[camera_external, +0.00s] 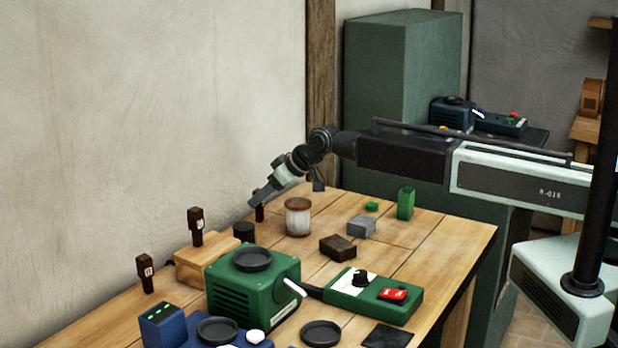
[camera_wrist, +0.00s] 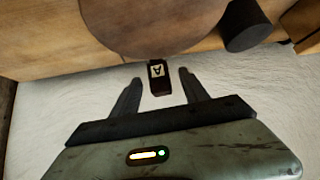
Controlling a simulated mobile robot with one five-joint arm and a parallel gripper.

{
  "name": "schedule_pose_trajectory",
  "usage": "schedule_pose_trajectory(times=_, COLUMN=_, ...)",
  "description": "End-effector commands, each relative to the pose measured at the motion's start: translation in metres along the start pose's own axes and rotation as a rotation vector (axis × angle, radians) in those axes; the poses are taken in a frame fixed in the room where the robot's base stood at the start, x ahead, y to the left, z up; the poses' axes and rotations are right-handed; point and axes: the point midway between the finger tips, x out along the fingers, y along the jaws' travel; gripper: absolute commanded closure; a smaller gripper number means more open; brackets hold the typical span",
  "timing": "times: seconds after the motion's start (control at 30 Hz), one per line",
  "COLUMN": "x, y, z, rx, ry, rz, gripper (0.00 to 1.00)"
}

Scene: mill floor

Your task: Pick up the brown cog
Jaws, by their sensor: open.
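I see no toothed cog shape. The closest match is a small dark brown piece (camera_wrist: 160,78) with a pale label marked "A", in the wrist view. It shows between the two fingers of my gripper (camera_wrist: 159,84), which are apart with a gap on each side; I cannot tell whether it is at their depth. In the external view my gripper (camera_external: 261,195) points down and left at the table's back edge, by a dark upright piece (camera_external: 259,212). Similar labelled brown pieces stand further left, one on a wooden block (camera_external: 196,226) and one near the wall (camera_external: 147,272).
A brown-lidded jar (camera_external: 298,218) and a black cylinder (camera_external: 243,231) stand close to my gripper. A dark brown block (camera_external: 338,247), grey block (camera_external: 361,227) and green box (camera_external: 405,204) lie to the right. A green machine (camera_external: 252,285) is in front. The wall is close behind.

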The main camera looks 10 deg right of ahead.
Motion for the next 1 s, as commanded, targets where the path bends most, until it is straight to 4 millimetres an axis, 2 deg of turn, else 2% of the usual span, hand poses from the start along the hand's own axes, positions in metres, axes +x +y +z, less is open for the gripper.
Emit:
schedule_pose_trajectory(times=0.03, x=0.017, y=0.000, z=0.003, rx=0.000, ry=0.000, rz=0.000, gripper=0.47)
schedule_pose_trajectory(times=0.1, x=0.023, y=0.000, z=0.002, rx=0.000, ry=0.000, rz=0.000, gripper=0.47)
schedule_pose_trajectory(times=0.3, x=0.020, y=0.000, z=0.000, rx=0.001, ry=0.000, rz=0.000, gripper=0.47)
schedule_pose_trajectory(times=0.37, x=0.020, y=0.000, z=0.000, rx=0.001, ry=0.000, rz=0.000, gripper=0.61)
schedule_pose_trajectory(times=0.5, x=0.020, y=0.000, z=0.000, rx=0.001, ry=0.000, rz=0.000, gripper=1.00)
schedule_pose_trajectory(times=0.83, x=0.018, y=0.000, z=-0.002, rx=0.001, ry=0.000, rz=0.000, gripper=1.00)
schedule_pose_trajectory(times=1.0, x=0.004, y=0.000, z=-0.016, rx=0.001, ry=0.000, rz=0.000, gripper=1.00)
